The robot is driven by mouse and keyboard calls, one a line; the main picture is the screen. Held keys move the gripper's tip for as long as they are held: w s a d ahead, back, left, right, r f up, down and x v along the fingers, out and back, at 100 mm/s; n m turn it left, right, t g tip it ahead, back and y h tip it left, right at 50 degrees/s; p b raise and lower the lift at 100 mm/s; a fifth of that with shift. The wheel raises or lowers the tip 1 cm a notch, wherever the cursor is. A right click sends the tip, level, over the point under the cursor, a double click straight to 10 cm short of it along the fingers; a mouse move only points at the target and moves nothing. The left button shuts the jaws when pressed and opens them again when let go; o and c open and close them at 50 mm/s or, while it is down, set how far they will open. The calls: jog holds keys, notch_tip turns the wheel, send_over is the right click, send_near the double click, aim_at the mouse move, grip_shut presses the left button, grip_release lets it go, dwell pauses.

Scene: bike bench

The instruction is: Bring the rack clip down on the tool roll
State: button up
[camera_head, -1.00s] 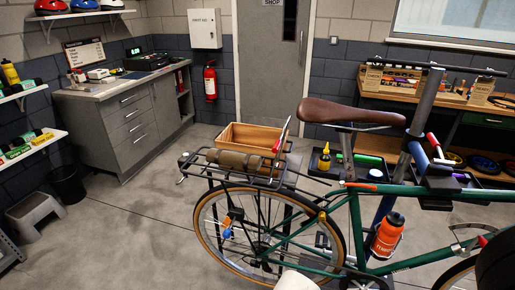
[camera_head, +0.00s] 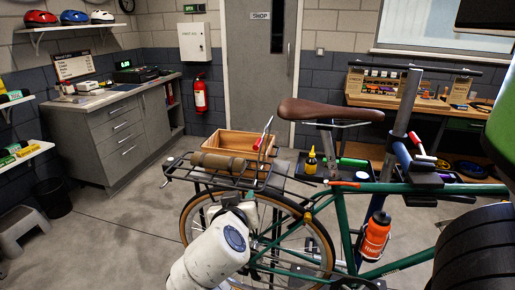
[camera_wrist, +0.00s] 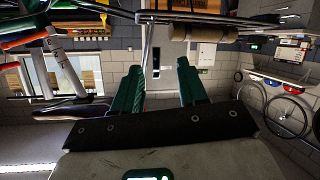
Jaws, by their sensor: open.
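The tool roll (camera_head: 222,162), a tan-brown cylinder, lies across the black rear rack (camera_head: 183,179) of the green bicycle. The rack clip (camera_head: 264,134), with a red end, stands raised at the roll's right end, its tip up in the air. The roll (camera_wrist: 200,32) also shows at the top of the wrist view, which looks upside down. My gripper (camera_wrist: 159,68) has two green fingers spread apart with nothing between them. It is below the rack and apart from the roll. In the head view my arm reaches up toward the rear wheel, and the fingers are hard to make out.
A wooden crate (camera_head: 236,144) stands just behind the rack. The saddle (camera_head: 330,111) and the repair stand post (camera_head: 405,110) are to the right. A tray (camera_head: 345,168) with a yellow bottle (camera_head: 311,160) sits under the saddle. Floor left of the rear wheel is clear.

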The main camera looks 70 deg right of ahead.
aim_at(259, 141)
jog(key=d+r+m+h, duration=0.1)
jog(key=r, duration=0.2)
jog(key=r+m+g+h, duration=0.1)
jog(key=r, duration=0.2)
jog(key=s+d+r+m+g+h, duration=0.1)
jog(key=r+m+h, duration=0.1)
jog(key=r, duration=0.1)
jog(key=shift+d+r, duration=0.25)
jog(key=shift+d, duration=0.1)
jog(key=d, duration=0.3)
jog(key=d+p, duration=0.1)
jog(key=d, duration=0.2)
jog(key=d+p, duration=0.1)
jog(key=d, duration=0.3)
jog(key=shift+w+f, duration=0.1)
jog(key=shift+w, duration=0.25)
jog(key=shift+c, duration=0.4)
grip_shut()
